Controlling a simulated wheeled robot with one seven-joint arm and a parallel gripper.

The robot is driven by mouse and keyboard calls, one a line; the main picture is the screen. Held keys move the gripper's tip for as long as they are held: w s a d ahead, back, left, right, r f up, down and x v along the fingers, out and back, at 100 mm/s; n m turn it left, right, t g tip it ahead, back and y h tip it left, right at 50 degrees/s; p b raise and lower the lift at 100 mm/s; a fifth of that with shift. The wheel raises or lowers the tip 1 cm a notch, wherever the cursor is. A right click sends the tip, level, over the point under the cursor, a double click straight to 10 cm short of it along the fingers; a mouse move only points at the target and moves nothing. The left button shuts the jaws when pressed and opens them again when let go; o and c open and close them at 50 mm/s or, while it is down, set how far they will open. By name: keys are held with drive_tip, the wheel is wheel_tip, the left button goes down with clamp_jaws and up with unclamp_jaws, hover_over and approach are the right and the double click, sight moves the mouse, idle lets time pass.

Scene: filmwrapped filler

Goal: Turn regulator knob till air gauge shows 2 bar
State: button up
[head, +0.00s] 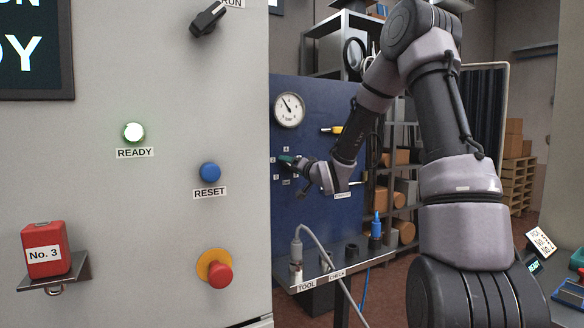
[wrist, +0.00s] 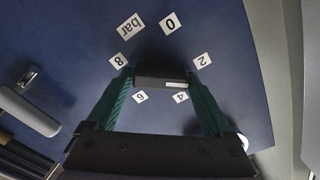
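The air gauge (head: 289,109) is a round white dial on the blue panel (head: 318,128) in the head view. Its needle points up and slightly left; its figures are too small to read. My gripper (head: 286,161) is at the panel below the gauge and hides most of the regulator knob. In the wrist view, the dark knob (wrist: 160,82) with a grey bar-shaped front sits between my green fingertips (wrist: 161,78). The fingers appear to touch both its ends. Labels 0, 2, 4, 6, 8 and "bar" surround it, upside down.
A grey cabinet with a lit READY lamp (head: 134,132), a blue RESET button (head: 210,172) and a red stop button (head: 219,274) stands close on the left. A shelf (head: 335,268) with a cabled tool is below the panel. A grey handle (wrist: 28,110) is at left in the wrist view.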

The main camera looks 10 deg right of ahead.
drive_tip(key=shift+o, duration=0.2)
drive_tip(key=v, duration=1)
drive_tip(key=shift+s+d, duration=0.15)
drive_tip(key=shift+s, duration=0.25)
drive_tip(key=s+d+r+g+h, duration=0.2)
drive_tip(key=s+d+g+h, duration=0.1)
drive_tip(key=s, duration=0.3)
drive_tip(key=s+d+r+g+h, duration=0.2)
drive_tip(key=s+g+h, duration=0.1)
drive_tip(key=s, duration=0.3)
drive_tip(key=s+a+r+g+y, duration=0.1)
drive_tip(key=s+a+g+y, duration=0.1)
drive_tip(key=s, duration=1.6)
drive_tip(key=shift+a+r+g, duration=0.25)
drive_tip(key=shift+a+g, duration=0.25)
drive_tip(key=shift+g, duration=0.5)
